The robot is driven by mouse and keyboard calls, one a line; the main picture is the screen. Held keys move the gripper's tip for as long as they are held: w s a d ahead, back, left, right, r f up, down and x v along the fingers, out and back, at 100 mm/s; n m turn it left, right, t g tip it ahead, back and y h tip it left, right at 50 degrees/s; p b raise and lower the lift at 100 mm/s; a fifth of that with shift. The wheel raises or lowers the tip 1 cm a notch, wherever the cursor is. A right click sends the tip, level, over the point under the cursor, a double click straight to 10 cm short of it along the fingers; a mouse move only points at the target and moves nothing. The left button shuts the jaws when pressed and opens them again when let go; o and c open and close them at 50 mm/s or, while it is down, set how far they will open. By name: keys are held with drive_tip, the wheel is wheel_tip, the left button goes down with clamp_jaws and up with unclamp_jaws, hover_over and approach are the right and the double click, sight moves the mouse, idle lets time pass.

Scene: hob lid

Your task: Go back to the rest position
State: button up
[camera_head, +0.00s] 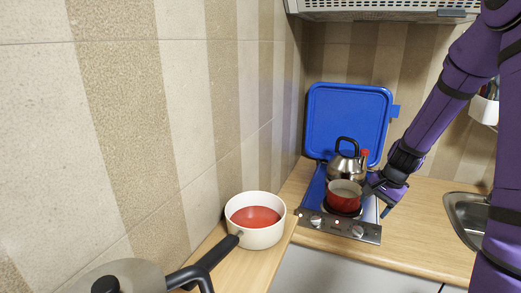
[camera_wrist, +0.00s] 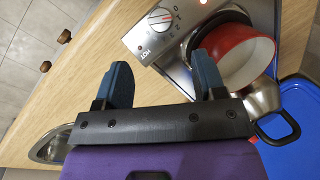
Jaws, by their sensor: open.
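My gripper (camera_head: 388,192) is at the right side of the hob (camera_head: 340,229), close beside the red pot (camera_head: 343,203). In the wrist view my gripper (camera_wrist: 164,82) has its two fingers spread, with only worktop and the hob's edge showing between them. The red pot (camera_wrist: 243,56) lies just past the right-hand finger; I cannot tell if they touch. The pot stands on the front of the hob. A steel kettle (camera_head: 343,166) with a black handle stands behind it. The blue hob lid (camera_head: 348,112) stands raised at the back.
A white pot (camera_head: 262,236) with a red inside stands on the worktop left of the hob. A lidded pan (camera_head: 130,276) is at the bottom left. A sink (camera_head: 466,220) is at the right. The extractor hood (camera_head: 385,10) hangs above. Worktop between hob and sink is clear.

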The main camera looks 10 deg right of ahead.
drive_tip(key=s+a+r+n+t+h, duration=0.1)
drive_tip(key=s+a+r+n, duration=0.3)
drive_tip(key=r, duration=0.5)
drive_tip(key=s+a+r+n, duration=0.3)
drive_tip(key=s+a+r, duration=0.2)
drive_tip(key=a+r, duration=0.3)
drive_tip(key=s+a+r+n+t, duration=0.1)
drive_tip(key=s+r+n, duration=0.1)
drive_tip(key=s+r, duration=0.2)
drive_tip(key=s+a+r+n+t+h, duration=0.1)
drive_tip(key=s+r, duration=0.4)
drive_tip(key=s, duration=0.6)
drive_tip(key=shift+s+a+n, duration=0.3)
drive_tip(key=shift+a+n, duration=0.45)
drive_tip(key=shift+n, duration=0.25)
